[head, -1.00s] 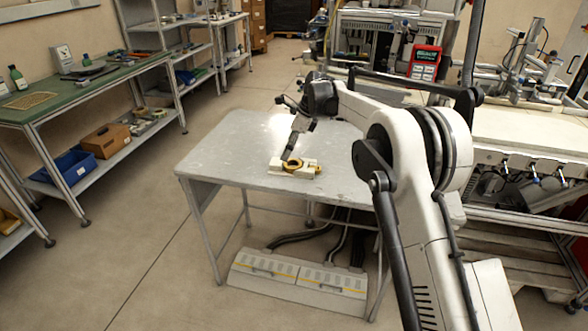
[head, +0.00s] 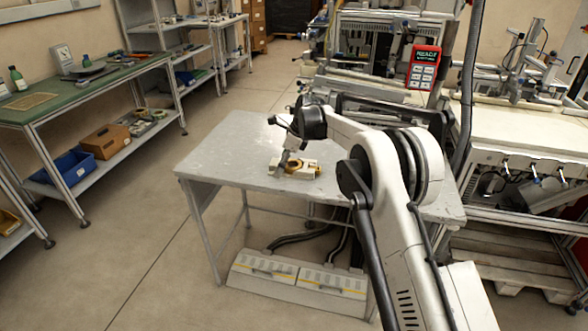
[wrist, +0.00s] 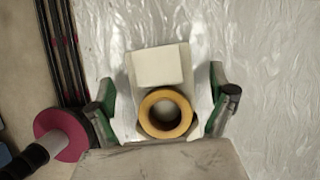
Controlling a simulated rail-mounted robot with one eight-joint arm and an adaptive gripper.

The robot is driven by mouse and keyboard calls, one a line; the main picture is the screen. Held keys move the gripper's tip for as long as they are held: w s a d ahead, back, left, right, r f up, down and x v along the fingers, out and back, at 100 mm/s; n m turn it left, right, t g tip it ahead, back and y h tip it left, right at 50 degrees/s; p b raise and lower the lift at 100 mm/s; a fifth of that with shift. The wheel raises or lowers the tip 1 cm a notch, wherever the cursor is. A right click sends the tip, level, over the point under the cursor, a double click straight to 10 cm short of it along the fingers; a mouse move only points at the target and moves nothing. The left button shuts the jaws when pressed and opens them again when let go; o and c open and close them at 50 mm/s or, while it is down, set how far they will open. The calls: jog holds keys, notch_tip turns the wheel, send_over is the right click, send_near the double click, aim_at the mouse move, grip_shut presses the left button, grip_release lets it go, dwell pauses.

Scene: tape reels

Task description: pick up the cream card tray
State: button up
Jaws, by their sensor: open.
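The cream card tray (wrist: 158,68) lies flat on the grey table, with a pale block-shaped part at its far end in the wrist view. A yellow tape reel (wrist: 165,113) sits on its near part. In the head view the tray (head: 308,164) is small and partly hidden by my gripper (head: 283,164). In the wrist view my gripper (wrist: 164,106) is open, with one green-and-grey finger on each side of the tray and reel. Gaps show between the fingers and the tray. I cannot tell exactly how high the fingertips are above the table.
The grey table (head: 225,160) is otherwise largely clear around the tray. A green-topped bench (head: 90,85) stands to the left, and machine benches (head: 525,140) stand to the right. A pink-and-black round part (wrist: 62,135) shows at the lower left of the wrist view.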

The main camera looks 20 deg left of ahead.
jog(key=c, duration=1.4)
jog(key=shift+c, duration=0.2)
jog(key=shift+r, duration=0.15)
